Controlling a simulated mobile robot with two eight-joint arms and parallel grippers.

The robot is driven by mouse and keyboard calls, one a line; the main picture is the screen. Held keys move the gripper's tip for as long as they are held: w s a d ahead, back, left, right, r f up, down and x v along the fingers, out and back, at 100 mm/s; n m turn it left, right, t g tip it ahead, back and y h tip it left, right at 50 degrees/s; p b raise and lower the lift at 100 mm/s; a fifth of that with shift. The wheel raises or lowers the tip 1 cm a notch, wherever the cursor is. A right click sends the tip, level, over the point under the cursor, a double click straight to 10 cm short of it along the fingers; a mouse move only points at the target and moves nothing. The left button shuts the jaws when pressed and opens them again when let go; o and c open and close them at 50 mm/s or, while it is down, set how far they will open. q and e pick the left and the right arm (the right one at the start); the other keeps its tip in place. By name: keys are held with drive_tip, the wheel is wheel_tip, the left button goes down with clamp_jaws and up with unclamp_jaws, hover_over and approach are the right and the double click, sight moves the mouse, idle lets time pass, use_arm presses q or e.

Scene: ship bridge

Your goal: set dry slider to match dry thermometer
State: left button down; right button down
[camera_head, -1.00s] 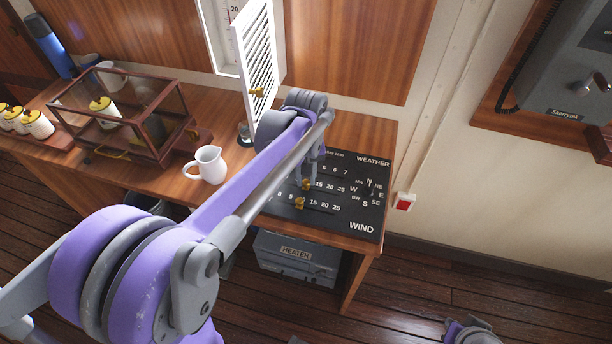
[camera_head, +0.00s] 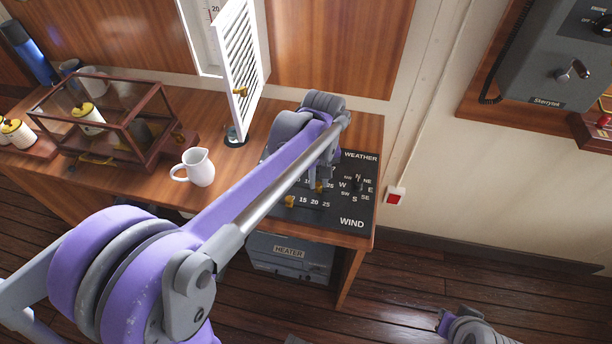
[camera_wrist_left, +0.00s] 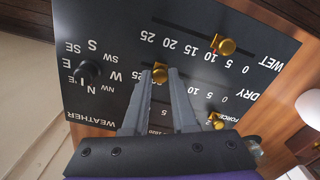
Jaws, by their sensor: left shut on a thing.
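The black weather panel (camera_head: 313,221) lies on the wooden desk. It also shows upside down in the left wrist view (camera_wrist_left: 110,50). My left gripper (camera_wrist_left: 160,77) is shut on the brass dry slider knob (camera_wrist_left: 160,71), with one finger on each side. The knob shows in the head view (camera_head: 319,187), near the high end of its scale, around 20. The brass wet knob (camera_wrist_left: 228,47) and the force knob (camera_wrist_left: 217,121) are apart from the fingers. A white thermometer scale (camera_head: 211,30) stands behind an open louvred door (camera_head: 240,70); its top is cut off and its reading is not legible.
A white jug (camera_head: 199,168) and a glass case (camera_head: 110,125) stand left of the panel. A black wind-direction knob (camera_wrist_left: 87,71) is beside the sliders. A grey heater (camera_head: 290,257) is under the desk. Part of my right arm (camera_head: 470,328) shows at bottom right.

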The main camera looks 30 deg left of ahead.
sight(318, 184)
use_arm(q)
drive_tip(key=shift+a, duration=0.1)
drive_tip(key=c, duration=0.7)
unclamp_jaws()
wheel_tip(318, 184, up, 11)
drive_tip(key=shift+f+p, duration=0.1)
drive_tip(key=shift+p, duration=0.25)
drive_tip(key=s+f+m+t, duration=0.1)
drive_tip(key=s, duration=0.2)
drive_tip(key=s+f+m+t, duration=0.1)
drive_tip(key=s+f, duration=0.1)
drive_tip(key=s, duration=0.1)
drive_tip(key=s+d+f+m+t, duration=0.1)
drive_tip(key=s+f, duration=0.1)
drive_tip(key=s, duration=0.1)
drive_tip(key=shift+s+f+m, duration=0.25)
drive_tip(key=shift+s+m, duration=0.05)
drive_tip(key=shift+m, duration=0.1)
drive_tip(key=s+f+m+t, duration=0.1)
drive_tip(key=s+f, duration=0.2)
drive_tip(key=s+f+m+t, duration=0.1)
drive_tip(key=s+f+m, duration=0.1)
drive_tip(key=s+f, duration=0.2)
drive_tip(key=shift+s+d+f, duration=0.1)
drive_tip(key=shift+s+d, duration=0.1)
